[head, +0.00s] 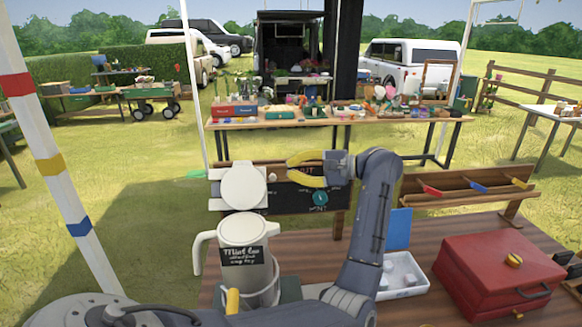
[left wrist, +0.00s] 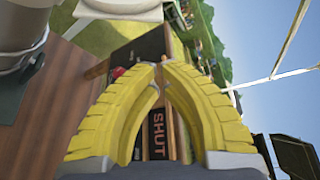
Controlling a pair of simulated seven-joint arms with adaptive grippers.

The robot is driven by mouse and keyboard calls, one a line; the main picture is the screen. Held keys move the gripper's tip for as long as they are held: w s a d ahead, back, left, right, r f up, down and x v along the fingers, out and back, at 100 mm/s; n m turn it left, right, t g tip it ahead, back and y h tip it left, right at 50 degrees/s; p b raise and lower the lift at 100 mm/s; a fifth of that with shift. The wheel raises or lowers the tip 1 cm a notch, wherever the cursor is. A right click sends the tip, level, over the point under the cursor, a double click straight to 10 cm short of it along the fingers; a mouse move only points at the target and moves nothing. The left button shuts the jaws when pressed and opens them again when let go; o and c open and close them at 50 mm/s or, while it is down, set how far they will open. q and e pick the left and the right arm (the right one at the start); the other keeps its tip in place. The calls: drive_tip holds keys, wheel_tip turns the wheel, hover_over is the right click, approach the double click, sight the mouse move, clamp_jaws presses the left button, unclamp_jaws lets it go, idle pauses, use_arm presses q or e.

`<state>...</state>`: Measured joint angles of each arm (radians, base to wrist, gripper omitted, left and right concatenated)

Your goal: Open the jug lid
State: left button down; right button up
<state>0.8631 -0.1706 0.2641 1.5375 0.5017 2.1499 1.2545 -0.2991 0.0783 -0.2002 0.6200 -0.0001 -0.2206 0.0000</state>
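The cream jug (head: 239,240) with a dark "Mint tea" label stands at the near left of the wooden table, its handle to the left. Its round pale lid (head: 243,187) appears raised nearly upright above the jug's rim. The lid also shows at the top of the left wrist view (left wrist: 122,7). My left gripper (head: 289,166) is just right of the lid at about its height, yellow fingers pointing left. In the left wrist view, its fingertips (left wrist: 160,68) meet with nothing visible between them. My right gripper is not seen.
A red box (head: 490,270) and a white tray (head: 402,275) stand to the right on the table (head: 315,247). A dark sign board (head: 318,200) is behind my left gripper. A rack with coloured pegs (head: 465,188) stands at the back right.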

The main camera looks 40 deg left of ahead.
sight(243, 185)
use_arm(q)
drive_tip(key=x, duration=0.9)
drive_tip(key=shift+s+a, duration=0.1)
drive_tip(key=shift+a, duration=0.25)
drive_tip(key=shift+s+d+r, duration=0.4)
drive_tip(key=shift+s+d, duration=0.2)
drive_tip(key=shift+s, duration=0.1)
drive_tip(key=shift+s+d+r, duration=0.45)
drive_tip(key=shift+s+d, duration=0.1)
drive_tip(key=shift+s, duration=0.15)
drive_tip(key=shift+s+d+r+n+y, duration=0.35)
drive_tip(key=shift+s+d+r+n, duration=0.05)
drive_tip(key=shift+r+n, duration=0.25)
drive_tip(key=shift+s+d+r+n+y, duration=0.35)
drive_tip(key=shift+d+r+n, duration=0.05)
drive_tip(key=shift+r+n, duration=0.25)
